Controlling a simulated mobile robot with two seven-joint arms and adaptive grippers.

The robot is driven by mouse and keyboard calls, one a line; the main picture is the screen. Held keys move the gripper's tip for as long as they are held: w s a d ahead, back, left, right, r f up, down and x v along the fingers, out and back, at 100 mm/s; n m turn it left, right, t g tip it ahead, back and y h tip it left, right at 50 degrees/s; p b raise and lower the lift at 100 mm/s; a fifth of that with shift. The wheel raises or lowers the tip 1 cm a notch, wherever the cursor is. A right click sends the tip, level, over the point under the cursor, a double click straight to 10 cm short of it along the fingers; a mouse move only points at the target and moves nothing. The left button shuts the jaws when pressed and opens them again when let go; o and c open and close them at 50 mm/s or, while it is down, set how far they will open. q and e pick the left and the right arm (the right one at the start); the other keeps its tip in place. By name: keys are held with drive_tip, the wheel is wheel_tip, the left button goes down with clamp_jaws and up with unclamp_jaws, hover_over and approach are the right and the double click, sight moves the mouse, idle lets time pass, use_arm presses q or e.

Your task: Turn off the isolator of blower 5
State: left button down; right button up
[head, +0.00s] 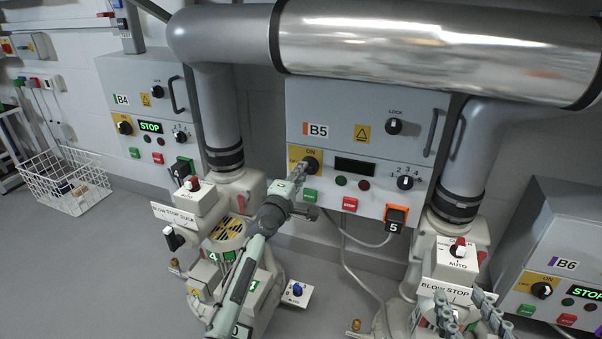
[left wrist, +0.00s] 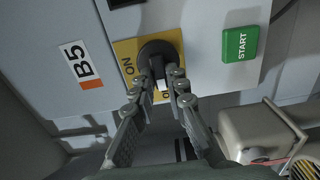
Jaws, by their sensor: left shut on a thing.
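The B5 cabinet (head: 361,110) hangs on the wall in the middle of the head view. Its isolator is a black rotary knob (head: 313,163) on a yellow plate marked ON and OFF. My left gripper (head: 299,176) reaches it and is shut on the knob. In the left wrist view the fingers (left wrist: 160,86) are on both sides of the knob (left wrist: 157,55). The knob's white mark points towards the partly hidden OFF label. The B5 display (head: 354,166) is dark. My right gripper (head: 467,306) is open and empty, low at the right.
The B4 cabinet (head: 118,92) at left and the B6 cabinet (head: 565,235) at right show green STOP displays. A large pipe (head: 430,50) crosses above B5. Blower machines stand below on both sides. A white wire basket (head: 62,180) stands on the floor at left.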

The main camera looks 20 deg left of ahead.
use_arm(q)
drive_tip(key=c, duration=1.5)
unclamp_jaws()
drive_tip(key=shift+c, duration=0.2)
drive_tip(key=s, duration=1.2)
drive_tip(key=shift+a, duration=0.2)
